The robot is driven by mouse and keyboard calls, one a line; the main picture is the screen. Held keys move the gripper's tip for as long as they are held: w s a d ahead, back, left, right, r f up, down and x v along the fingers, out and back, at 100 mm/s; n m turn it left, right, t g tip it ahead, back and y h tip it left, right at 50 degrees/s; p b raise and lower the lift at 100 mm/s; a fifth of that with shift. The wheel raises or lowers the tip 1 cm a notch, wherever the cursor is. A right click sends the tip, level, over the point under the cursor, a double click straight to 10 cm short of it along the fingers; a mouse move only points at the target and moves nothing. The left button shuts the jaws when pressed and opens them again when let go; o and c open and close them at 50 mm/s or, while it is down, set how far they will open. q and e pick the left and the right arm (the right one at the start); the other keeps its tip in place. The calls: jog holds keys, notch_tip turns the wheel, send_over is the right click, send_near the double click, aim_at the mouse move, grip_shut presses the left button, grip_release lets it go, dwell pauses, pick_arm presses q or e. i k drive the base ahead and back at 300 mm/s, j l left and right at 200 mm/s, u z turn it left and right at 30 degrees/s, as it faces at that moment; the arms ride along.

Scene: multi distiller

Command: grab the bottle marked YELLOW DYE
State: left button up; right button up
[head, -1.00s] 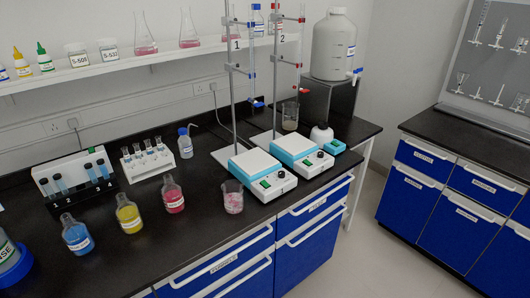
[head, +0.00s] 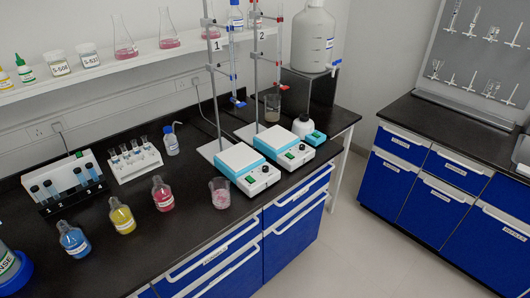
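A glass bottle with yellow liquid (head: 123,218) and a pale label stands upright on the black bench top. Its label is too small to read. It is between a bottle with blue liquid (head: 74,241) on its left and a bottle with red-pink liquid (head: 163,195) on its right. Neither of my grippers shows in the head view.
Behind the bottles are a black-and-white tube rack (head: 62,180) and a white vial rack (head: 134,160). A beaker (head: 220,194) and two hotplate stirrers (head: 248,172) stand to the right. A blue-based container (head: 10,270) is at the lower left. Bench front is clear.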

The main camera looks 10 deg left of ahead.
aim_at(121, 216)
jog(key=u, duration=1.4)
jog(key=i+l+z, duration=0.2)
jog(key=z, duration=0.2)
jog(key=i+l+z, duration=0.15)
jog(key=z, duration=0.25)
jog(key=i, duration=0.05)
